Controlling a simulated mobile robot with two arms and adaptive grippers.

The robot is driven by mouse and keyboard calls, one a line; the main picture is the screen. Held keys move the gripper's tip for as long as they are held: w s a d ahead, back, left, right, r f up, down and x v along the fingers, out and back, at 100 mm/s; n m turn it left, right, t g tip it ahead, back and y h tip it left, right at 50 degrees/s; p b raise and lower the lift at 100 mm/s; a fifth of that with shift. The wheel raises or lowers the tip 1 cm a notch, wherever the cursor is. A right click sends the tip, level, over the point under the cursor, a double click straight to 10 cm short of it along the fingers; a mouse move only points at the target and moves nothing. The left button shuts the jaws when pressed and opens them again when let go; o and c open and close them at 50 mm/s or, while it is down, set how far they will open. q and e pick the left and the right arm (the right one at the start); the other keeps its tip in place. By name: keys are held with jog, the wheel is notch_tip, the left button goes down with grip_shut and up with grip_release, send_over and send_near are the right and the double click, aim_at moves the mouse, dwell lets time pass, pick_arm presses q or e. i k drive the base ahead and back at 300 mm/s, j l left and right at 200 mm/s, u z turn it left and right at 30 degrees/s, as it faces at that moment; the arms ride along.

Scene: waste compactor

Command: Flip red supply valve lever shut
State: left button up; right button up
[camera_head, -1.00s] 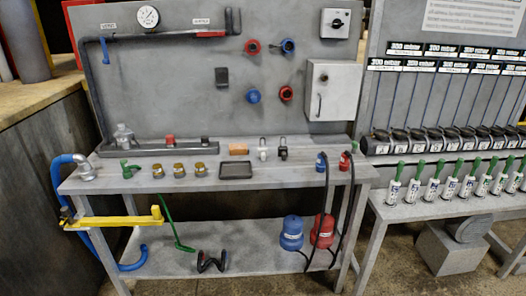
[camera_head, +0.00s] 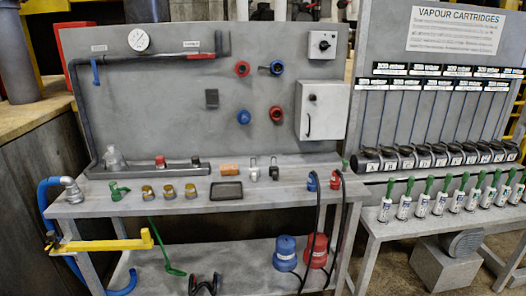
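A red lever (camera_head: 201,57) lies level, in line with the dark pipe (camera_head: 140,60) along the upper part of the grey back panel, near the pipe's right end. A small label sits just above it. A blue lever (camera_head: 96,73) hangs down near the pipe's left corner, crosswise to the top run. Neither of my grippers shows in the head view, and nothing touches the levers.
A round gauge (camera_head: 139,40) and a grey box (camera_head: 322,110) are on the panel. The workbench (camera_head: 290,197) below holds brass fittings, a black tray (camera_head: 226,190) and small bottles. A yellow bar (camera_head: 100,244) sticks out at the front left.

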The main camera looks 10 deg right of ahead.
aim_at(205, 55)
jog(key=i+l, duration=0.15)
jog(key=i, duration=0.35)
jog(key=i+l, duration=0.2)
jog(key=i, duration=0.25)
jog(key=i+l, duration=0.15)
jog(key=i, duration=0.35)
jog(key=i+l, duration=0.2)
jog(key=i, duration=0.25)
jog(key=j+u, duration=0.05)
